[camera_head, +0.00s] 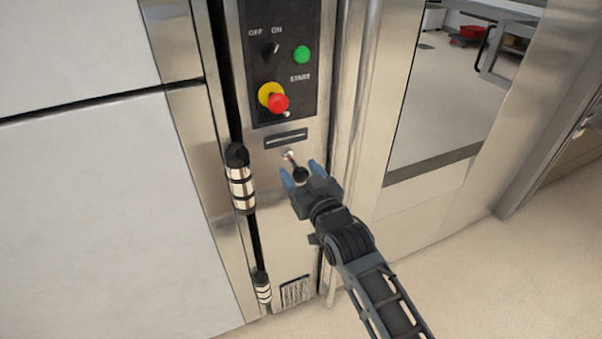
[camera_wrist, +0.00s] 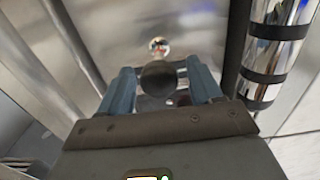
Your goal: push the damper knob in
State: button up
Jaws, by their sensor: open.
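The damper knob (camera_head: 300,174) is a black ball on a thin metal rod that sticks out of the steel panel (camera_head: 270,222), below a dark slot plate. My gripper (camera_head: 300,173) is open, with its blue fingers on either side of the knob. In the wrist view the knob (camera_wrist: 158,77) shows between the two blue fingertips (camera_wrist: 158,80), with a gap visible on each side. The rod's round metal base (camera_wrist: 158,46) shows beyond it. Whether a finger touches the knob cannot be told.
Above is a black control panel (camera_head: 281,108) with a selector switch (camera_head: 270,50), a green button (camera_head: 302,54) and a red stop button (camera_head: 278,103) on yellow. A hinge (camera_head: 240,180) stands left of the knob. Floor on the right (camera_head: 480,270) is clear.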

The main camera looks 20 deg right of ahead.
grip_shut()
dwell(0.5)
